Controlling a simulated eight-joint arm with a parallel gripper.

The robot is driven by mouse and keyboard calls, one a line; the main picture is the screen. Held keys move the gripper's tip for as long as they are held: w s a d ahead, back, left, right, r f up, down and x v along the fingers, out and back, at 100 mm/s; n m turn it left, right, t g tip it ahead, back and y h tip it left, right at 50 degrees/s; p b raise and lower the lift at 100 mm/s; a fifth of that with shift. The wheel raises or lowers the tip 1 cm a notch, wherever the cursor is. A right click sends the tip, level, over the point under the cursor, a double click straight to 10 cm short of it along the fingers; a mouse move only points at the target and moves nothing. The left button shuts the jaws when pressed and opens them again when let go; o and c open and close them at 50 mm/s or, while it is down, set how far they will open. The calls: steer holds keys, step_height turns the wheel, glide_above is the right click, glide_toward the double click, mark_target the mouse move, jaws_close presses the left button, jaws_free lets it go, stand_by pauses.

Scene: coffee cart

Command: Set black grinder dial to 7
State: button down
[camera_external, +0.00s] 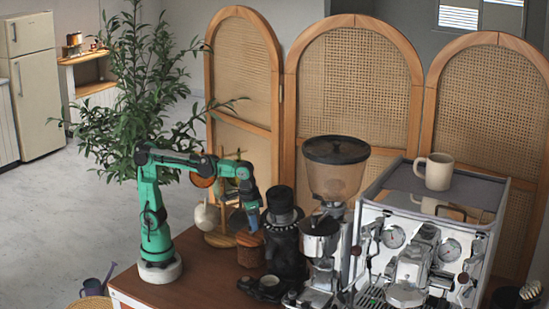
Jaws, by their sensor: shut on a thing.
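The black grinder (285,238) stands near the middle of the brown counter, with a hat-shaped top. Its dial is too small and dark to make out, and no number can be read. My gripper (252,222) points down just left of the grinder's upper part, above a round wooden canister (250,250). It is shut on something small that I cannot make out. From this angle I cannot tell whether the fingertips touch the grinder or the canister.
A silver grinder (319,240) with a brown hopper stands close right of the black one. Further right is a chrome espresso machine (412,262) with a cream mug (435,171) on top. A wooden stand with hanging cups (207,216) is behind my gripper. The left front counter (205,285) is clear.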

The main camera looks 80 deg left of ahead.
stand_by(0.3)
steer(key=c, duration=0.8)
jaws_free()
steer(key=shift+s+d+r, duration=0.1)
steer(key=shift+s+r, duration=0.1)
steer(key=shift+r, duration=1.2)
steer(key=shift+s+d+r, duration=0.1)
steer(key=shift+s+r, duration=0.05)
steer(key=shift+r, duration=1.25)
steer(key=a+f+t, duration=0.2)
steer(key=a+f, duration=0.2)
steer(key=s+a+f+t, duration=0.1)
steer(key=a+f, duration=0.3)
steer(key=a, duration=0.1)
steer(key=a+f+t, duration=0.2)
steer(key=a+f, duration=0.2)
steer(key=a, duration=0.1)
steer(key=shift+s+a+t+h, duration=0.1)
steer(key=shift+s+t+h, duration=0.2)
steer(key=shift+h, duration=0.1)
